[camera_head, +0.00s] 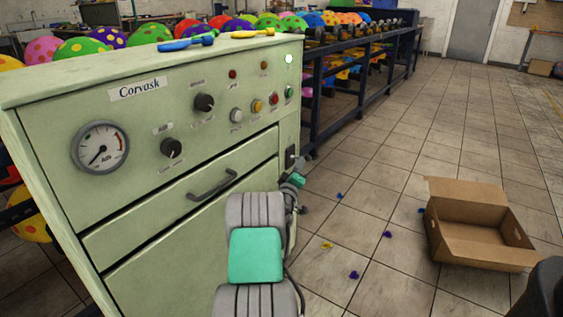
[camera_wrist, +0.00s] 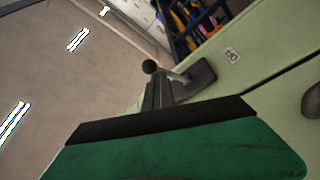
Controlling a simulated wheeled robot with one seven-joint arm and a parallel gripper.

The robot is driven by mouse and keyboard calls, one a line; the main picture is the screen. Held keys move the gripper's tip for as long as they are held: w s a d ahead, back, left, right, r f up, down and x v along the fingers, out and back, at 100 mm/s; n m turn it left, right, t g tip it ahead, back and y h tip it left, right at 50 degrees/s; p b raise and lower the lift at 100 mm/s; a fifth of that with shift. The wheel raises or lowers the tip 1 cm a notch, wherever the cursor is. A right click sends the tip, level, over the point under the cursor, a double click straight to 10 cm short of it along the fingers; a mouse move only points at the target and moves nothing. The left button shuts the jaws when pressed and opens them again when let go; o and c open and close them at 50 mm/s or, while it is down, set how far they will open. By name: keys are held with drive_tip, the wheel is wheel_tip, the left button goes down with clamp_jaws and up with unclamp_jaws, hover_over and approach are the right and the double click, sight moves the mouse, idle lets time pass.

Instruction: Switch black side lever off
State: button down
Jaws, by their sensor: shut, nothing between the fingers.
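The pale green Corvask cabinet (camera_head: 70,212) stands at the left of the head view. The black side lever's dark mounting plate (camera_head: 291,154) is on its narrow right side, low down. In the wrist view the plate (camera_wrist: 203,78) shows on the cabinet side, and a black ball knob (camera_wrist: 150,66) stands out to its left. My gripper (camera_head: 298,176) is just below and in front of the plate. In the wrist view my gripper (camera_wrist: 164,94) is shut and empty, close to the lever. Its fingers partly hide the lever, so I cannot tell whether they touch.
A drawer handle (camera_head: 212,186) sticks out of the cabinet front. A blue rack (camera_head: 350,75) runs behind. An open cardboard box (camera_head: 480,232) and several balloon scraps lie on the floor right of my arm.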

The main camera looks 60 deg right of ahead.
drive_tip(key=shift+s+d+r+g, duration=0.3)
drive_tip(key=shift+s+r, duration=0.05)
drive_tip(key=shift+s, duration=0.1)
idle(0.4)
idle(0.5)
drive_tip(key=w+a, duration=0.2)
drive_tip(key=a, duration=1)
drive_tip(key=shift+f, duration=0.3)
drive_tip(key=shift+a, duration=0.1)
